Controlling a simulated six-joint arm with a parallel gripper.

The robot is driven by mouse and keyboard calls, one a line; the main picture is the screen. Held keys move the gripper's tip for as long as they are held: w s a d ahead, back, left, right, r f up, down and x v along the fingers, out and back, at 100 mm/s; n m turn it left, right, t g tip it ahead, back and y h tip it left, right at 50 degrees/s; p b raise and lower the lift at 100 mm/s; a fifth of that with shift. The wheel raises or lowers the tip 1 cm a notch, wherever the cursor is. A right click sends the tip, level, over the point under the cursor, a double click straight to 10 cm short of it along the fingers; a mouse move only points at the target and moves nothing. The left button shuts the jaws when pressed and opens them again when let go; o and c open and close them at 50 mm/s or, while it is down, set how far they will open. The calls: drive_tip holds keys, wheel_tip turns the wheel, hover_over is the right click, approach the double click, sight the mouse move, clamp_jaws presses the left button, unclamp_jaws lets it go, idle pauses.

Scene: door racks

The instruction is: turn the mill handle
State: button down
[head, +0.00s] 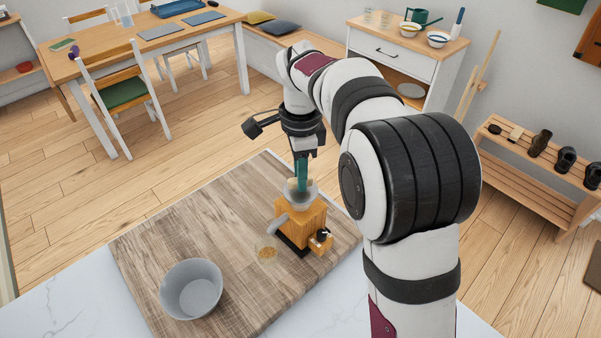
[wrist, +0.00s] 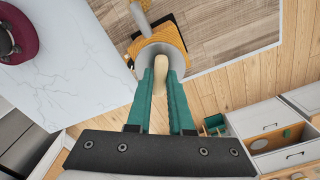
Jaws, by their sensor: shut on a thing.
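The mill (head: 302,224) is a wooden box on a dark base, with a grey metal bowl (head: 311,194) on top. It also shows in the wrist view (wrist: 177,45). My gripper (head: 301,186) points down over the bowl. In the wrist view its teal fingers (wrist: 160,76) are shut on a pale wooden knob (wrist: 160,68), which looks like the mill handle's grip. The fingers hide much of the knob, and the handle's arm is not clearly visible. A grey bar (head: 278,225) sticks out at the mill's left side.
The mill stands on a wooden board (head: 175,240) on a white marble counter (head: 60,305). A grey bowl (head: 191,289) is at the front left.

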drive_tip(key=m, duration=0.5)
drive_tip(key=shift+m, duration=0.4)
idle(0.4)
drive_tip(key=c, duration=0.8)
unclamp_jaws()
wheel_tip(320, 180, up, 16)
